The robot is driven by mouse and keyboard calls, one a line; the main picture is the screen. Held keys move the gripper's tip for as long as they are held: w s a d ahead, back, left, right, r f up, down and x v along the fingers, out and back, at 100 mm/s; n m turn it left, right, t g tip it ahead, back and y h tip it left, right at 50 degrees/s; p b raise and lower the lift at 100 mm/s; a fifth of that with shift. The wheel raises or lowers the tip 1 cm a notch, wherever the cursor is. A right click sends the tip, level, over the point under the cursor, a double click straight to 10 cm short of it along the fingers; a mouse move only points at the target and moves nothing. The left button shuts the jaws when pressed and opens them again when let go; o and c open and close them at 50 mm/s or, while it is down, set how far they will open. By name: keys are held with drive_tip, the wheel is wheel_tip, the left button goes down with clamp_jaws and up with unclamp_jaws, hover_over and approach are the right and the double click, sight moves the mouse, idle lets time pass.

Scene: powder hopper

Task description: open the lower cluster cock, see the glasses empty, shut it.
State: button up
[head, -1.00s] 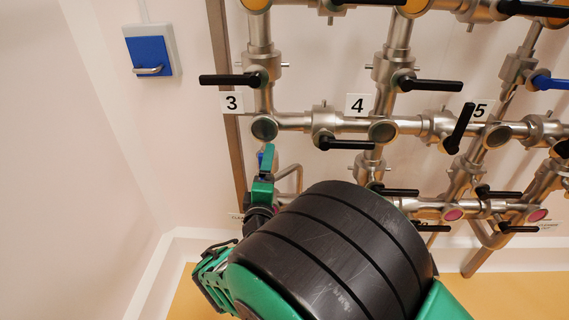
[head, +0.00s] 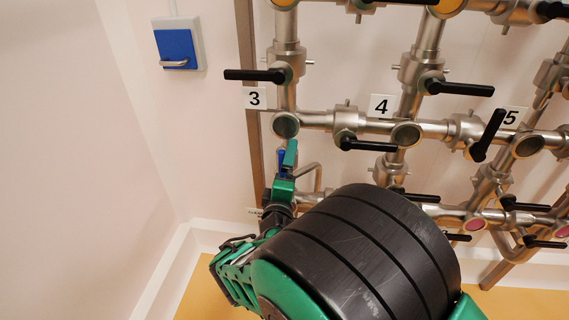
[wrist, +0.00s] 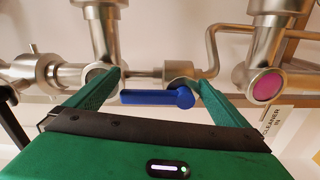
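A blue lever handle (wrist: 157,98) lies level below a thin pipe in the wrist view, its round hub at the right end. My gripper (wrist: 160,78) is open, one green finger at each end of the lever; whether either finger touches it I cannot tell. In the head view my gripper (head: 287,163) is seen at the pipework below label 3, with a bit of blue beside it. A grey sight glass (head: 285,125) is just above it, and another grey glass (head: 407,133) is to the right. Lower right, a glass shows pink (head: 477,226); a pink glass also shows in the wrist view (wrist: 266,85).
Steel pipes with several black levers (head: 255,75) fill the wall above and right. A blue box with a handle (head: 178,48) is on the wall at left. A cleaner label (wrist: 273,124) is at the wrist view's right. My arm covers the lower middle.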

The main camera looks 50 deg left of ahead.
drive_tip(key=shift+d, duration=0.1)
drive_tip(key=v, duration=1)
drive_tip(key=shift+s+d, duration=0.2)
idle(0.4)
